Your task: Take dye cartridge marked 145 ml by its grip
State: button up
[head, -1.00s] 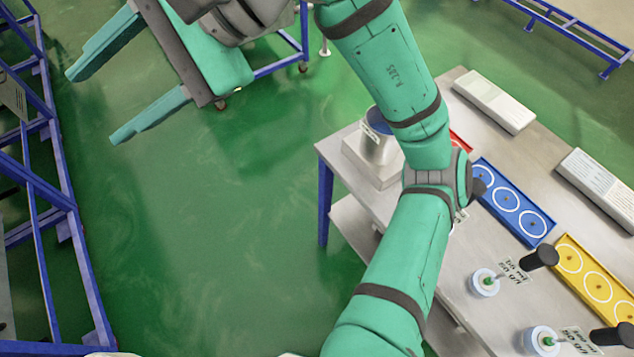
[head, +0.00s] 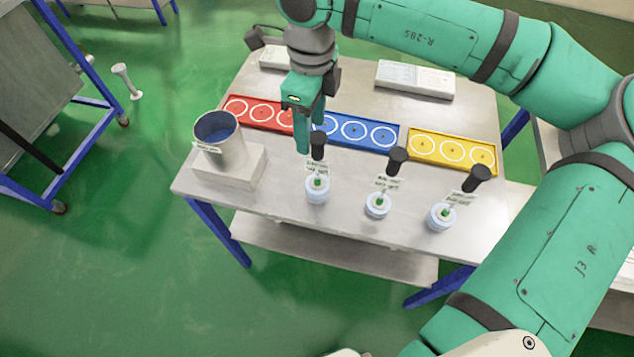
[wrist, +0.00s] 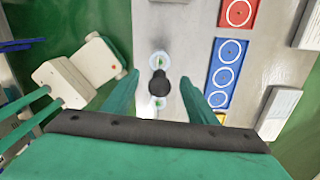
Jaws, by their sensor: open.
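Three pale blue dye cartridges stand in a row along the table front: left (head: 317,190), middle (head: 377,206) and right (head: 441,217). Black grips rise by them: left grip (head: 318,146), middle grip (head: 397,160), right grip (head: 476,178). The small labels are too blurred to read, so I cannot tell which is 145 ml. My gripper (head: 310,138) points down, open, at the left cartridge. In the wrist view a black grip (wrist: 159,84) shows between the spread fingers, with no visible contact. Two cartridges show there, one above (wrist: 158,60) and one below (wrist: 157,103) this grip.
Behind the cartridges lie red (head: 259,113), blue (head: 356,131) and yellow (head: 452,150) trays with white rings. A grey pot (head: 228,150) stands on a pale base at the table's left. White panels (head: 415,79) lie at the back.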

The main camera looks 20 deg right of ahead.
aim_at(319, 134)
jog(key=shift+s+d+f+m, duration=0.25)
jog(key=shift+d+f+m, duration=0.15)
jog(key=shift+d+f, duration=0.4)
notch_tip(319, 134, down, 3)
jog(key=shift+f, duration=0.2)
jog(key=shift+s+a+f, duration=0.1)
jog(key=shift+a+f, duration=0.05)
jog(key=shift+f, duration=1.4)
jog(key=shift+s+a+f, duration=0.1)
jog(key=shift+f, duration=1.45)
jog(key=shift+w, duration=0.1)
jog(key=c, duration=1.2)
